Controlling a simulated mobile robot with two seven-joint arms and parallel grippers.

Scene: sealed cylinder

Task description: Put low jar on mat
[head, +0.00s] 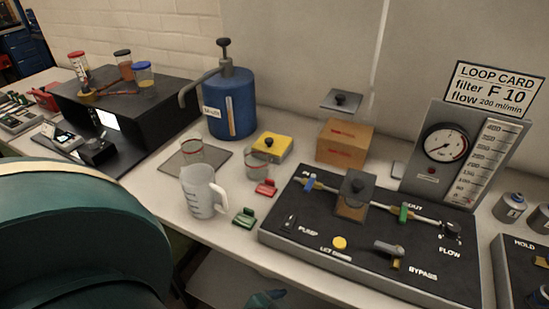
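A thin dark mat (217,155) lies on the bench left of centre. A short clear glass vessel (191,153) with a reddish rim stands on it. A second clear glass vessel (257,164) stands to the right of the mat, apart from it, behind a red clip. I cannot tell which of these is called the low jar. A clear measuring jug (201,192) with a white handle stands in front of the mat and hides part of its front area. Neither gripper's fingertips show.
A blue pump canister (230,102) stands behind the mat. A black machine (130,105) carrying small jars is at left. A yellow box (271,146), red clip (265,187) and green clip (244,217) lie nearby. A black flow panel (370,230) fills the right. My teal body part covers the lower left.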

